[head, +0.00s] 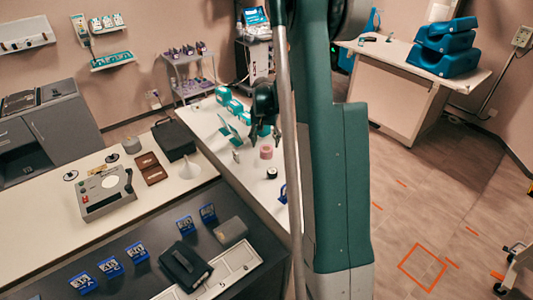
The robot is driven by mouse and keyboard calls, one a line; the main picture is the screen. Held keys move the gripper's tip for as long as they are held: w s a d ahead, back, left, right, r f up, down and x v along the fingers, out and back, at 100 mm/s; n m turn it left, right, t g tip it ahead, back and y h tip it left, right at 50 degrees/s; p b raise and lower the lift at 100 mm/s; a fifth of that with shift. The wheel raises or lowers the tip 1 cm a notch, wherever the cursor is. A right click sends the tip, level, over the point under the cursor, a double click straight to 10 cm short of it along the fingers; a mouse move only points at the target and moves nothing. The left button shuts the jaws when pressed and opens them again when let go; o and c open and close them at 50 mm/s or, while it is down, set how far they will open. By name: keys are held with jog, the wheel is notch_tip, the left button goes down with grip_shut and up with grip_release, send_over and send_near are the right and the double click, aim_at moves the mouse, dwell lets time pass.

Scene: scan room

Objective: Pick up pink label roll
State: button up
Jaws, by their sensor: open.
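The pink label roll (266,153) stands on the white counter (216,128), just left of my arm's column. My gripper (262,128) hangs above the counter, up and slightly left of the roll, apart from it in the picture. It is dark and small here, and its fingers are open with nothing seen between them. Part of my arm is hidden behind the green column and the grey pole.
Teal boxes (222,96) stand farther back on the counter. A white funnel-shaped object (190,168), a black case (174,139) and a grey device (106,194) are on the left counter.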

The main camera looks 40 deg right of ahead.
aim_at(266, 148)
jog(key=shift+w+d+f, duration=0.1)
jog(key=shift+w+f, duration=0.05)
jog(key=shift+f, duration=0.9)
jog(key=shift+w+d+f, duration=0.1)
jog(key=shift+d+f, duration=0.05)
jog(key=shift+f, duration=0.7)
jog(key=shift+w+d+f, duration=0.15)
jog(key=shift+f, duration=0.7)
jog(key=shift+w+d+f, duration=0.1)
jog(key=shift+d+f, duration=0.05)
jog(key=shift+f, duration=0.7)
jog(key=shift+c, duration=0.6)
jog(key=c, duration=0.9)
